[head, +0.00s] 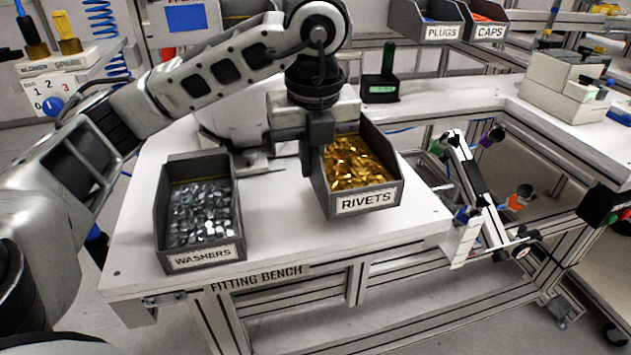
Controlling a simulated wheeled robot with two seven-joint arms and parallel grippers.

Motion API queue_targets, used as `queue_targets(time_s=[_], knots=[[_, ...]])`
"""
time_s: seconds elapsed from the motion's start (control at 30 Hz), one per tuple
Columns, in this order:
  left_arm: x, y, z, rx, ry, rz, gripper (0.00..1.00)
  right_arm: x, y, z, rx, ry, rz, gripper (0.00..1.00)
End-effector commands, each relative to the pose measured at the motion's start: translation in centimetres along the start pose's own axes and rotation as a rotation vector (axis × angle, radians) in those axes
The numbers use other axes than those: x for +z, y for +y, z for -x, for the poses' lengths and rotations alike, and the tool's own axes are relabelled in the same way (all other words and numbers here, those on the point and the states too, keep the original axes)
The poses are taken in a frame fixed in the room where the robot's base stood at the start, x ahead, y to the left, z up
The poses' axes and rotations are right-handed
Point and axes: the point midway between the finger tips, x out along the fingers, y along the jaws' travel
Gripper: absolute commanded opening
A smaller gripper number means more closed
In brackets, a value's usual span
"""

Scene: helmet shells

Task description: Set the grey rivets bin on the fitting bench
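The grey rivets bin (386,150), labelled RIVETS and filled with gold-coloured rivets, is at the right part of the white fitting bench (285,235). It looks level and turned slightly. Whether its base touches the bench top is hard to tell. My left gripper (312,155) reaches down from above at the bin's left wall, with its dark fingers at the wall and seemingly closed on it. The far finger is partly hidden. My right gripper is not in view.
A grey washers bin (162,220) stands on the bench to the left, with clear bench top between the bins. A dark device (381,88) with a green display stands behind. Plugs (436,34) and caps (486,33) bins are at the back. A white-and-black jointed bar (472,180) is right of the bench.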

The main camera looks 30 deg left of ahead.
Motion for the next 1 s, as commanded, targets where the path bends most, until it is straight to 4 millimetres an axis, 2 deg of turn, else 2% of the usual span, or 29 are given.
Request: queue_targets(time_s=[0.1, 0.3, 0.67, 0.77, 0.8, 1.0], knots=[[-0.1, -0.7, -1.0, 0.0, 0.003, -0.001, 0.0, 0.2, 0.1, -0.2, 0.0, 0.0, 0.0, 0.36], [-0.4, -0.6, -3.7, 0.002, 0.001, 0.001, 0.0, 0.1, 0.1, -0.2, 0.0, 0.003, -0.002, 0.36], [-0.5, -0.7, -4.2, -0.001, 0.0, 0.0, 0.0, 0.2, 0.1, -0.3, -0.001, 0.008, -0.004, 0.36], [-0.4, -0.7, -4.2, 0.0, 0.001, 0.0, 0.23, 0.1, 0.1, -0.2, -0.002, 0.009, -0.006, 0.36], [-0.4, -0.7, -4.2, 0.0, 0.001, 0.0, 0.25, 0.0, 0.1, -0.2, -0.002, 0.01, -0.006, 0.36], [-0.4, -0.7, -4.2, 0.0, 0.001, 0.0, 0.25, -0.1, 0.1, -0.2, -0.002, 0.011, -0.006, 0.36]])
